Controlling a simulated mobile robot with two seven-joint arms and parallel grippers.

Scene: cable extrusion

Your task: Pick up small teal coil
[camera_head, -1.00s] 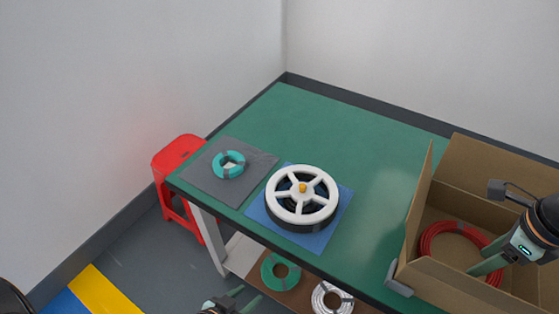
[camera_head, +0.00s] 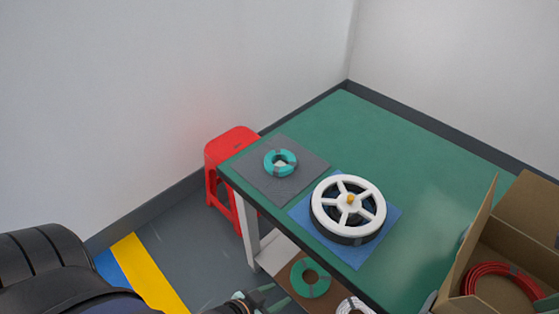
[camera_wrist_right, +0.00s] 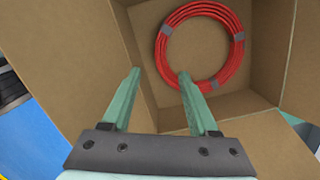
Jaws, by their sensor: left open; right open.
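The small teal coil (camera_head: 270,165) lies flat on a grey mat (camera_head: 290,193) at the left corner of the green table. Its ring has grey bands. My left gripper (camera_head: 271,297) shows at the bottom edge of the head view, low in front of the table and well apart from the coil; its fingers are open and empty. My right gripper (camera_wrist_right: 158,80) shows in the right wrist view, open and empty, over a cardboard box. It is out of the head view.
A white-flanged spool (camera_head: 330,203) stands on a blue mat (camera_head: 366,248) beside the grey mat. A larger green coil (camera_head: 297,284) lies on the lower shelf. The cardboard box (camera_head: 484,212) holds a red coil (camera_wrist_right: 166,45). A red stool (camera_head: 229,146) stands beside the table (camera_head: 383,135).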

